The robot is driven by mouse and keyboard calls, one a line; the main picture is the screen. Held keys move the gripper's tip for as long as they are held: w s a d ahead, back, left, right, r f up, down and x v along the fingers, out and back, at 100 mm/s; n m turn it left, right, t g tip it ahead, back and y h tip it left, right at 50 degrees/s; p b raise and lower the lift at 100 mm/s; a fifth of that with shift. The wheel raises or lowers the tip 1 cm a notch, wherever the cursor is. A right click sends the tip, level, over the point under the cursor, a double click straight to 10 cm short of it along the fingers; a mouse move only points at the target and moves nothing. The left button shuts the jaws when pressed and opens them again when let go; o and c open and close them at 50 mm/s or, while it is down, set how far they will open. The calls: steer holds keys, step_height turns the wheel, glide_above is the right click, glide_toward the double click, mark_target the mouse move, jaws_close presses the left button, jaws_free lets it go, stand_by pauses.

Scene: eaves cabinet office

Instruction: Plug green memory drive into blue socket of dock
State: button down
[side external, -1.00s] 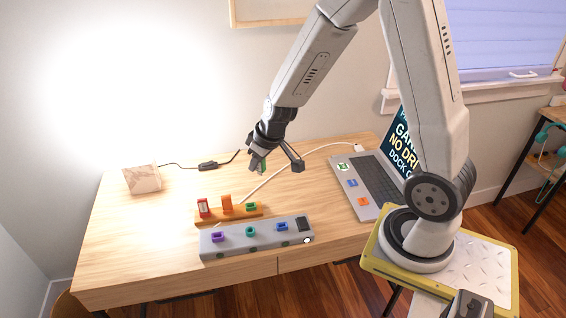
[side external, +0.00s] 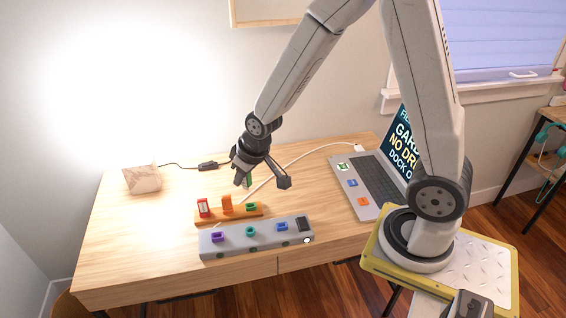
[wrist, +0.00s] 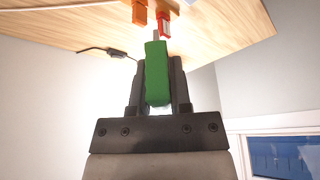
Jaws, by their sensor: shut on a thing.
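My gripper (side external: 243,182) is shut on the green memory drive (wrist: 157,72), which sits between the two fingers in the wrist view with its metal plug pointing away from the gripper. In the side view only a sliver of the drive shows by the fingers. They hang above the desk, just behind the orange holder. The grey dock (side external: 256,238) lies at the front of the desk. Its blue socket (side external: 282,227) is at the right, beside a teal socket (side external: 250,232) and a purple socket (side external: 217,237). The gripper is behind the dock, apart from it.
The orange holder (side external: 235,215) stands right behind the dock with a red drive (side external: 203,206), an orange piece (side external: 227,202) and a green slot (side external: 251,206). A laptop (side external: 365,190) is at the right. A paper packet (side external: 142,179) and a cable lie at the back left.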

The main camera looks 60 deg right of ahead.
steer(key=shift+a, duration=0.45)
step_height(320, 180, up, 5)
steer(key=shift+s+d+n+g+y, duration=0.5)
steer(key=shift+s+d+n+y, duration=1.1)
steer(key=shift+s+d+n, duration=2.4)
step_height(320, 180, down, 11)
steer(key=shift+w+a, duration=0.3)
steer(key=shift+w, duration=0.05)
steer(key=shift+r, duration=0.1)
